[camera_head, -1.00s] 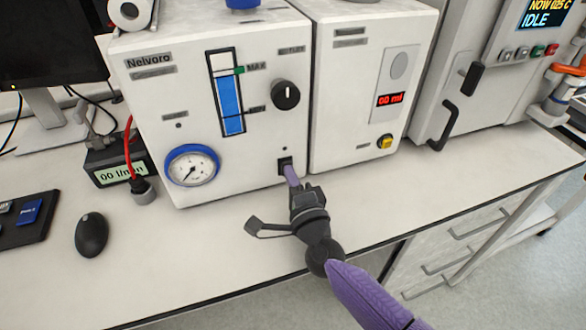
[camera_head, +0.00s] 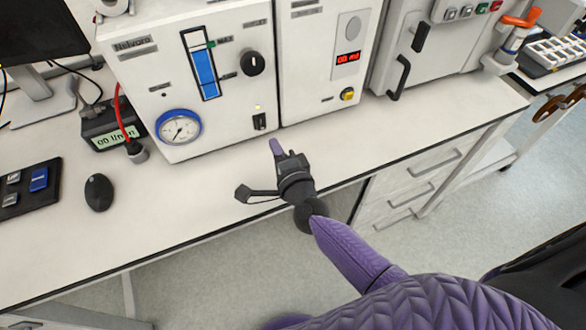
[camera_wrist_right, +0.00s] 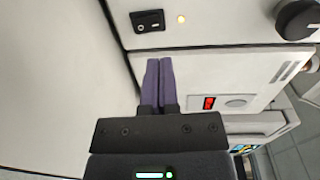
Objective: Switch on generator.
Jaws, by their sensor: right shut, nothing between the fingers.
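The generator (camera_head: 150,85) is the white box labelled Nelvoro, with a blue level tube, a black knob (camera_head: 252,63) and a blue-rimmed gauge (camera_head: 179,127). Its black rocker switch (camera_head: 259,121) is low on the front's right side; it also shows in the right wrist view (camera_wrist_right: 148,21). My left gripper is out of view.
A white unit with a red display (camera_head: 347,58) and yellow button stands to the generator's right. A flow meter (camera_head: 112,130), mouse (camera_head: 99,192) and keypad (camera_head: 40,180) are at left. The bench top (camera_head: 180,215) in front of the generator is mostly clear.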

